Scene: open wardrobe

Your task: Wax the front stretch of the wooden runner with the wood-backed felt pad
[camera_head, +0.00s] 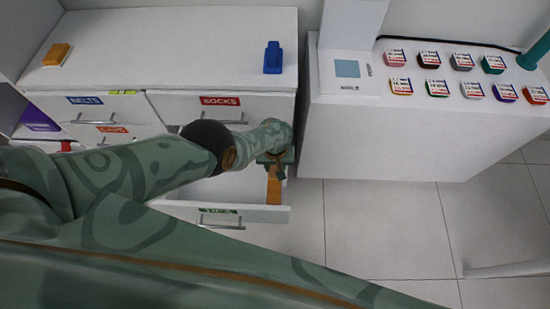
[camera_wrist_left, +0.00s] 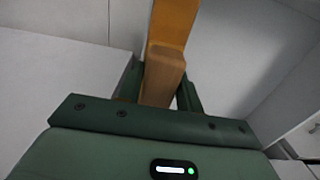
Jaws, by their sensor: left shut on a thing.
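The wooden runner is an orange-brown strip (camera_head: 274,188) along the right side of an open drawer in the head view. In the left wrist view the runner (camera_wrist_left: 174,25) stretches away from the gripper at the top. My left gripper (camera_head: 275,168) is at the far part of the strip's visible length. In the left wrist view the left gripper (camera_wrist_left: 160,95) is shut on a brown wooden block, the felt pad's back (camera_wrist_left: 163,72). The pad's end meets or overlaps the runner; its felt face is hidden. My right gripper is not in view.
The open drawer (camera_head: 229,212) sits under a closed SOCKS drawer (camera_head: 225,106). An orange block (camera_head: 56,55) and a blue object (camera_head: 273,58) rest on the white dresser top (camera_head: 170,40). A white cabinet (camera_head: 390,135) with several labelled tins stands at right, close to the arm. Tiled floor is clear.

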